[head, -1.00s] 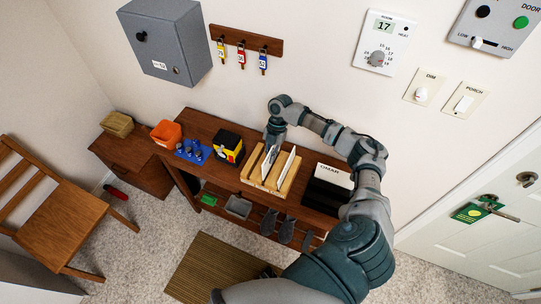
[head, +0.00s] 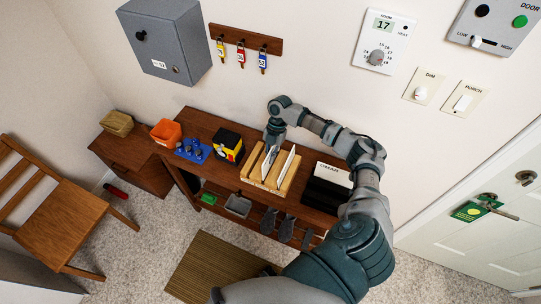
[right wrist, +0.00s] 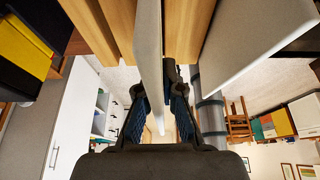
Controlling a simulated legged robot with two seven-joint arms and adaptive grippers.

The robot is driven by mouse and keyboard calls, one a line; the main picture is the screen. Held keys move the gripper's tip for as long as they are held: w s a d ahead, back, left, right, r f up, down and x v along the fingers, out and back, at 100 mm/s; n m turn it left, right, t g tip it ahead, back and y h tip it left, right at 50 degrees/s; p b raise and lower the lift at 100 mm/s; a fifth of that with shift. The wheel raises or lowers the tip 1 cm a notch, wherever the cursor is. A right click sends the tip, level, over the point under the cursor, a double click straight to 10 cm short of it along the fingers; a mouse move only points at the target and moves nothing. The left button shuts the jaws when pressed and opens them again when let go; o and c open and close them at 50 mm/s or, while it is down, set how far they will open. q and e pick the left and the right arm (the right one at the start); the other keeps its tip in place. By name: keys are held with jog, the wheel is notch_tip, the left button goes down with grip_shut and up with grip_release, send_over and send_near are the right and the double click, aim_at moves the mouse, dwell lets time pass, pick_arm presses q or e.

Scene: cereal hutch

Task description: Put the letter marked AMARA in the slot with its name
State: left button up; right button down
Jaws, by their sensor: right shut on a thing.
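My right gripper (head: 270,145) is over the left part of a slotted wooden rack (head: 285,188) on the desk. It is shut on a white letter (head: 267,167), which stands upright at the rack. In the right wrist view the same letter (right wrist: 148,35) runs between the fingers (right wrist: 155,88), among pale wooden slats (right wrist: 184,30). Its name is not readable. A second white letter (head: 287,166) stands in the rack to the right, apart from the gripper. A black holder (head: 325,190) at the right has a white letter reading OMAR (head: 333,174). My left gripper is out of view.
A black, yellow and red box (head: 228,147) stands close left of the rack. Farther left are a blue board with knobs (head: 193,151) and an orange bin (head: 166,132). The wall with a key rack (head: 246,40) is behind the desk. My right arm passes over the desk's right end.

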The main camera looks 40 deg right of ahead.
jog(key=shift+f+b, duration=0.45)
jog(key=shift+f, duration=0.6)
dwell(0.6)
jog(key=shift+f, duration=0.35)
jog(key=shift+f, duration=0.2)
jog(key=c, duration=0.8)
grip_release()
jog(key=shift+c, duration=0.2)
jog(key=shift+r+p, duration=2.2)
jog(key=shift+r, duration=0.35)
